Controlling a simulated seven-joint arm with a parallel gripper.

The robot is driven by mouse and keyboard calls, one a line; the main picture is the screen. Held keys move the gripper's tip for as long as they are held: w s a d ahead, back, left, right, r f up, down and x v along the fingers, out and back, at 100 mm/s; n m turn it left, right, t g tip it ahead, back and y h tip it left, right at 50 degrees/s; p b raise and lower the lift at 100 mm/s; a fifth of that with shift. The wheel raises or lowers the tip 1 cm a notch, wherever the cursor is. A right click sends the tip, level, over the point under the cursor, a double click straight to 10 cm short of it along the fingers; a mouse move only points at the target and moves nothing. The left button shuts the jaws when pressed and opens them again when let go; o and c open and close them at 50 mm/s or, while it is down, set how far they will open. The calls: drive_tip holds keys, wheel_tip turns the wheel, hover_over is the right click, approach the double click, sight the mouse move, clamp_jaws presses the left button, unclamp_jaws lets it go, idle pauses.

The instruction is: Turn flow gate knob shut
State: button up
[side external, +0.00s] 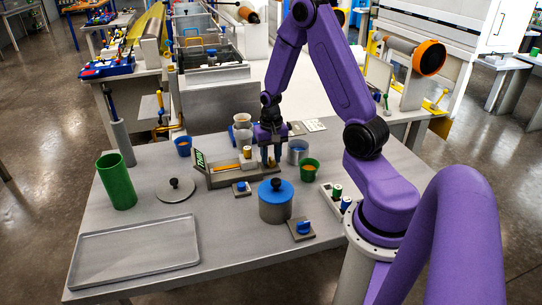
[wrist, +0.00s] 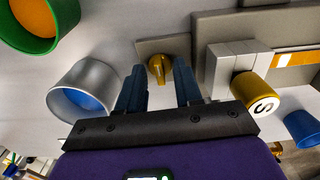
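A yellow knob (wrist: 158,68) on a flat grey plate (wrist: 178,44) shows in the wrist view, just beyond and between my fingertips. My gripper (wrist: 160,75) is open, with a blue-grey finger on each side of the knob and visible gaps; I cannot tell whether the tips are level with it. In the side view my gripper (side external: 270,160) points down at the back of the table, and the knob is hidden there. Two blue knobs on grey plates also show, one at the front (side external: 303,227) and one near the trough (side external: 241,187). No label names the flow gate.
A metal cup with blue contents (wrist: 85,95) stands close left of my fingers in the wrist view. A yellow cylinder marked S (wrist: 262,92) on a white block is close right. A green cup (side external: 310,168) and a blue-lidded pot (side external: 275,203) stand nearby. The front table is clearer.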

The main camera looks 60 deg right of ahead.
clamp_jaws()
drive_tip(key=shift+n, duration=0.3)
drive_tip(key=n, duration=0.3)
drive_tip(key=shift+n, duration=0.3)
drive_tip(key=n, duration=0.4)
drive_tip(key=shift+n, duration=0.3)
drive_tip(key=n, duration=0.4)
drive_tip(key=shift+n, duration=2.4)
